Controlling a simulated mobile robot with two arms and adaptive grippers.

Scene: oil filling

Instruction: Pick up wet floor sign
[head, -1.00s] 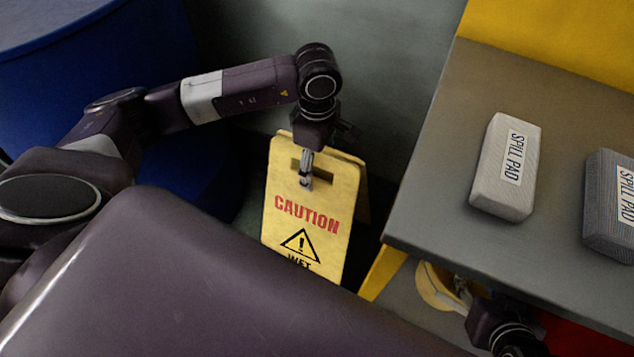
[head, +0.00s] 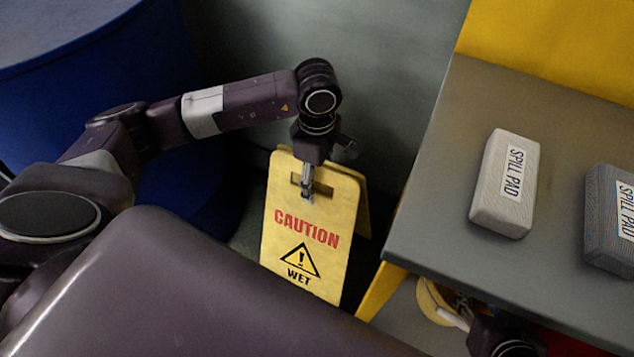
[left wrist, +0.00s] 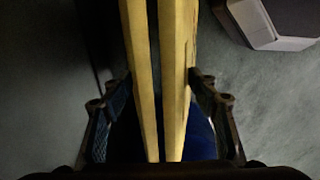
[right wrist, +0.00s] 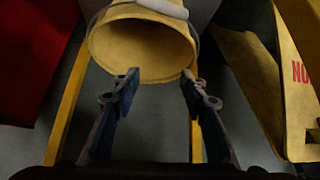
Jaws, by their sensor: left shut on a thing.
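The yellow wet floor sign (head: 310,245), with red CAUTION lettering and a black warning triangle, stands nearly upright on the floor in the middle of the head view. Its lower end is hidden behind my body. My left gripper (head: 307,190) is shut on the sign at the slot near its top. In the left wrist view the sign's two panels (left wrist: 172,80) lie close together between the fingers (left wrist: 160,82). My right gripper (right wrist: 161,76) is open, its fingers apart and empty before a yellow bucket. The sign's lettered panel (right wrist: 302,75) shows at the right wrist view's right edge.
A grey-topped table (head: 440,235) stands right of the sign and bears two spill pads (head: 505,185) (head: 612,220). The yellow bucket (right wrist: 140,45) is low, below the table edge. A large blue drum (head: 80,90) is at the left. Grey floor is clear behind the sign.

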